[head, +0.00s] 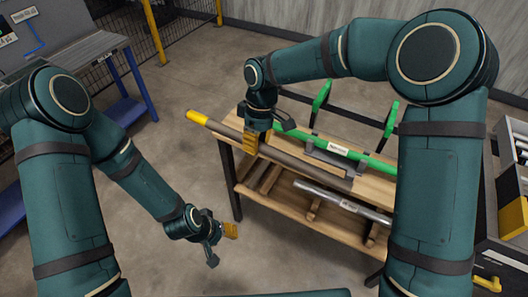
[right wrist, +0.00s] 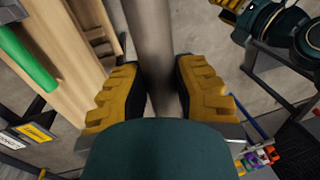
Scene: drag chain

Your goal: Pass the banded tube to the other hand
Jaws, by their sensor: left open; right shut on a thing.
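The banded tube (head: 300,160) is a long grey-brown tube with a yellow band at its left end (head: 198,118). It slants over the front of the wooden bench. My right gripper (head: 251,143) is shut on it, between the yellow end and the middle. In the right wrist view the tube (right wrist: 153,45) runs between the yellow finger pads (right wrist: 160,92), which touch or nearly touch both sides. My left gripper (head: 223,244) is open and empty, below and left of the bench, apart from the tube.
The wooden bench (head: 390,222) has a lower shelf bearing a grey labelled tube (head: 343,202). A green tube (head: 375,165) lies on the upper level by green-topped uprights (head: 321,95). Drawers (head: 502,235) stand at right, a blue-legged table (head: 140,85) at left. The floor between is clear.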

